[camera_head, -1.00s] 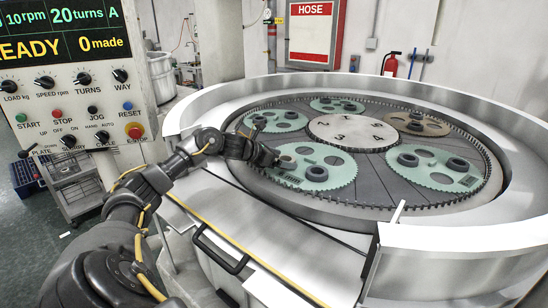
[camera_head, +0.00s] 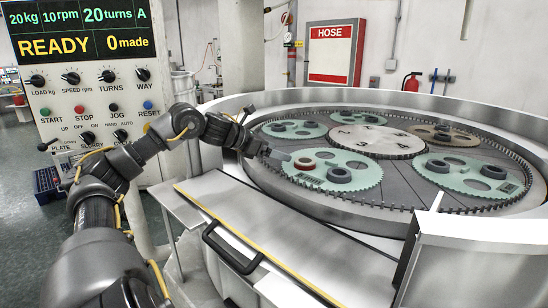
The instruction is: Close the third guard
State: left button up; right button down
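A flat grey metal panel (camera_head: 262,235) with a yellow edge strip and a black handle (camera_head: 229,252) lies lowered in front of the gap in the machine's rim wall. It looks like an open guard, but I cannot tell which number it has. My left gripper (camera_head: 277,155) reaches in from the left over this gap, above the panel's far end. Its tip is close to a green toothed carrier (camera_head: 350,178) with a reddish ring (camera_head: 304,164) on it. It is away from the handle. Its fingers are too small to judge. My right gripper is out of view.
The round pale rim wall (camera_head: 365,96) encloses several toothed carriers and a numbered centre disc (camera_head: 378,141). A white wall end (camera_head: 470,240) stands right of the gap. A control panel (camera_head: 88,85) reading READY, 0 made, stands at the left.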

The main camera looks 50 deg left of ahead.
aim_at(345, 272)
jog(key=k, duration=1.5)
